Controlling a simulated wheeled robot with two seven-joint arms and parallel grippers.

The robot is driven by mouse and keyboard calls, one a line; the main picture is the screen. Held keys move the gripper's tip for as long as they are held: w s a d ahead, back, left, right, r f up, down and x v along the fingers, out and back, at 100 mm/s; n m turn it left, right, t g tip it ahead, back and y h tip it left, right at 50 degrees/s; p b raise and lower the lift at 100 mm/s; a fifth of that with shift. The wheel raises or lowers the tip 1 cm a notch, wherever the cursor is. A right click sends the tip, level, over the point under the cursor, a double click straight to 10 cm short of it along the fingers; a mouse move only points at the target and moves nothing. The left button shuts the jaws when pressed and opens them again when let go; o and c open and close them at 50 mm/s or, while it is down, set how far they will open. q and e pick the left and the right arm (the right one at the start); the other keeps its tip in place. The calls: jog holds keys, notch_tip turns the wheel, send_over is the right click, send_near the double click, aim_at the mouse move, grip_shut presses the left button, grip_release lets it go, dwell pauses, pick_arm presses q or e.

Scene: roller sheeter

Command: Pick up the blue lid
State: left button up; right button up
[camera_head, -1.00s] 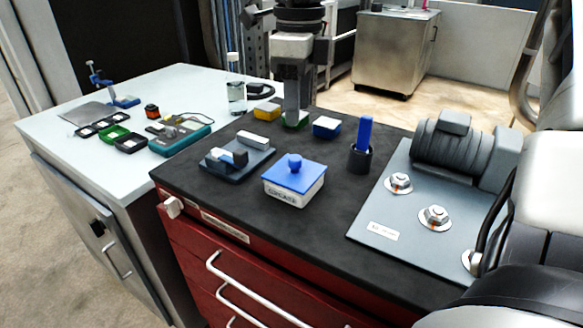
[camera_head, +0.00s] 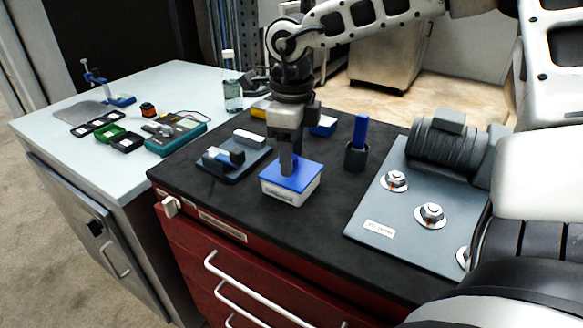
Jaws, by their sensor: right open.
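The blue lid (camera_head: 304,181) sits on a white labelled box (camera_head: 290,196) on the black top of the red cabinet. My right gripper (camera_head: 289,170) points down over the lid, its fingers around or just in front of the lid's knob. The knob is hidden by the fingers. The gripper is open. I cannot tell whether the fingers touch the lid. My left gripper is not in view.
A grey tray (camera_head: 229,174) with small blocks lies left of the box. A dark cup with a blue stick (camera_head: 360,131) stands to the right. A motor plate (camera_head: 403,240) fills the right side.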

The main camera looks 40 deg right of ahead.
grip_shut()
